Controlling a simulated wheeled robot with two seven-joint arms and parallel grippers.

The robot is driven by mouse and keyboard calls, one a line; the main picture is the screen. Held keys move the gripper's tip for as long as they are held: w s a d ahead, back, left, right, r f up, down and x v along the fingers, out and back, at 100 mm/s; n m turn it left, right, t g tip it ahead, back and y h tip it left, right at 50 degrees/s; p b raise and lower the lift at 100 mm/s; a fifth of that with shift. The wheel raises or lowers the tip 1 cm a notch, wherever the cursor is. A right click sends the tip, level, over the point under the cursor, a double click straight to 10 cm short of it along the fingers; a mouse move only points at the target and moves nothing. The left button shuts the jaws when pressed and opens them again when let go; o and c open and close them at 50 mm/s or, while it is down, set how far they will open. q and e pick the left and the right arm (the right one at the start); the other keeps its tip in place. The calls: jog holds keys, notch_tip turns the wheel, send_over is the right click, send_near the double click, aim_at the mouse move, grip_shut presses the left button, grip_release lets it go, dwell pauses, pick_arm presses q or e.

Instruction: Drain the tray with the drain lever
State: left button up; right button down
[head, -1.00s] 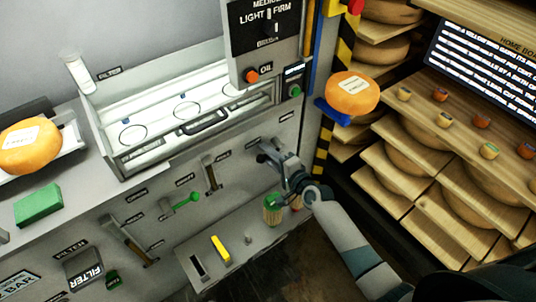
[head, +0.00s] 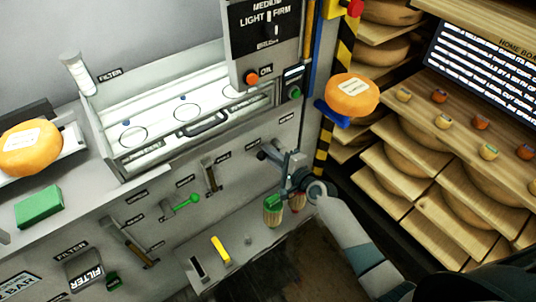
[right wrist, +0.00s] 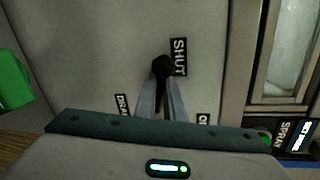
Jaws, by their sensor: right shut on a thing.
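The drain tray (head: 160,122) is a long white-floored trough in the counter in the head view, with several ring marks on its floor and small bluish dots. The drain lever (right wrist: 161,68) shows in the right wrist view as a dark stem with a black round knob on the grey front panel. It stands beside a SHUT label, with a partly hidden DRAIN label to its left. My right gripper (head: 276,162) is at the panel below the tray's right end. Its fingers (right wrist: 162,100) are closed around the lever's stem. My left gripper is not in view.
A green-handled lever (head: 187,203) and another lever (head: 211,176) stick out of the panel to the left. An orange cheese wheel (head: 352,98) is at the right.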

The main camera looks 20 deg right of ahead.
jog(key=shift+w+d+r+m+y, duration=0.15)
jog(key=shift+r+m, duration=0.2)
jog(key=shift+m, duration=0.25)
jog(key=shift+s+d+r+m+y, duration=0.15)
jog(key=shift+r+m, duration=0.15)
jog(key=shift+m, duration=0.3)
jog(key=m, duration=0.1)
jog(key=r+m, duration=0.1)
jog(key=d+m, duration=0.1)
jog(key=shift+w+r+y, duration=0.15)
jog(key=shift+w+y, duration=0.1)
jog(key=shift+y, duration=0.15)
jog(key=m, duration=0.1)
jog(key=d+m, duration=0.1)
jog(key=r+m+y, duration=0.1)
jog(key=shift+w+d+r+m, duration=0.1)
jog(key=shift+w+d+m, duration=0.2)
jog(key=shift+m, duration=0.1)
jog(key=shift+w+d+r+m, duration=0.2)
jog(key=shift+d+m, duration=0.2)
jog(key=shift+m, duration=0.6)
jog(key=c, duration=1.8)
grip_release()
jog(key=shift+c, duration=0.2)
jog(key=shift+d, duration=0.1)
